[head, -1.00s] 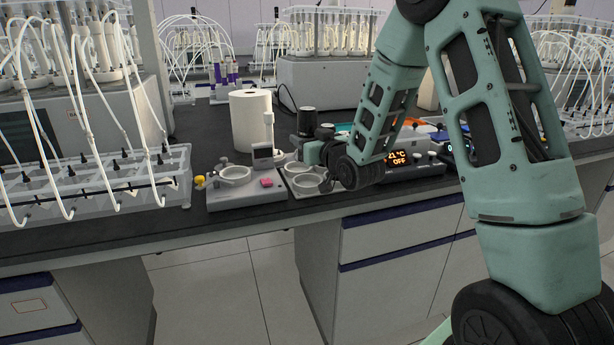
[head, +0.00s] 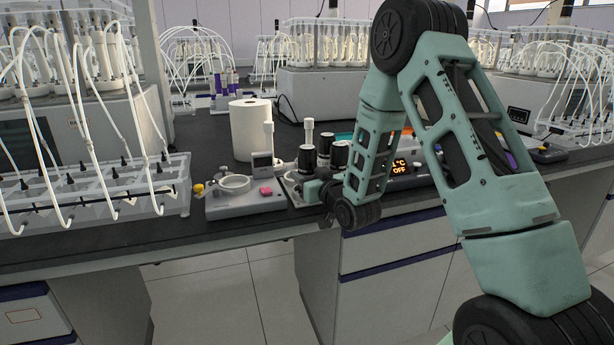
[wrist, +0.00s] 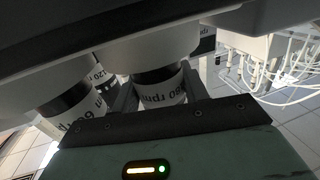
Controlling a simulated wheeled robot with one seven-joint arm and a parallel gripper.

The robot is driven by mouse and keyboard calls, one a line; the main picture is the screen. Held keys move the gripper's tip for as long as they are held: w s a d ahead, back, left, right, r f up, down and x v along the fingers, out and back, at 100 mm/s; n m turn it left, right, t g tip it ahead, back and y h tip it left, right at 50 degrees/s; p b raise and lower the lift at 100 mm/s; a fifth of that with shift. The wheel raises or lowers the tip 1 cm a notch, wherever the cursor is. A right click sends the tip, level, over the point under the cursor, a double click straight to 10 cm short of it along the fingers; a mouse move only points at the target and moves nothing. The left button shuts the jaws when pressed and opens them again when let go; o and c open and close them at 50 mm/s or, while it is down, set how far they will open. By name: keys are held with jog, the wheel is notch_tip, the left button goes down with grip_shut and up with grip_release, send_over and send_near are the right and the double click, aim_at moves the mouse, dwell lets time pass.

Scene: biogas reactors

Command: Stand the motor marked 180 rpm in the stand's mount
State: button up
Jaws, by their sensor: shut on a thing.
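The motor marked 180 rpm (wrist: 162,92) is between my gripper's fingers (wrist: 158,95) in the wrist view, its label showing upside down. In the head view, my gripper (head: 311,191) is low at the bench's front edge, at a black-topped motor (head: 306,158) that looks like the held one. Motors marked 60 rpm (wrist: 72,115) and 120 rpm (wrist: 99,70) are close to its left in the wrist view. The grey stand (head: 245,205) is just left of my gripper. Its round mount (head: 233,183) looks empty. The motor's base is hidden.
A pale tray (head: 291,190) is under and behind my gripper. More black-topped motors (head: 340,153) stand close to the right. A paper roll (head: 250,130) is behind the stand. A clear tank (head: 90,190) is at left.

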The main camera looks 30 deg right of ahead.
jog(key=o, duration=1.3)
jog(key=shift+p, duration=0.3)
jog(key=shift+s, duration=0.1)
jog(key=s, duration=0.7)
jog(key=shift+s+a+r, duration=0.2)
jog(key=shift+s+a, duration=0.15)
jog(key=shift+a, duration=0.05)
jog(key=shift+s+r+p, duration=0.1)
jog(key=shift+s+p, duration=0.05)
jog(key=shift+p, duration=0.8)
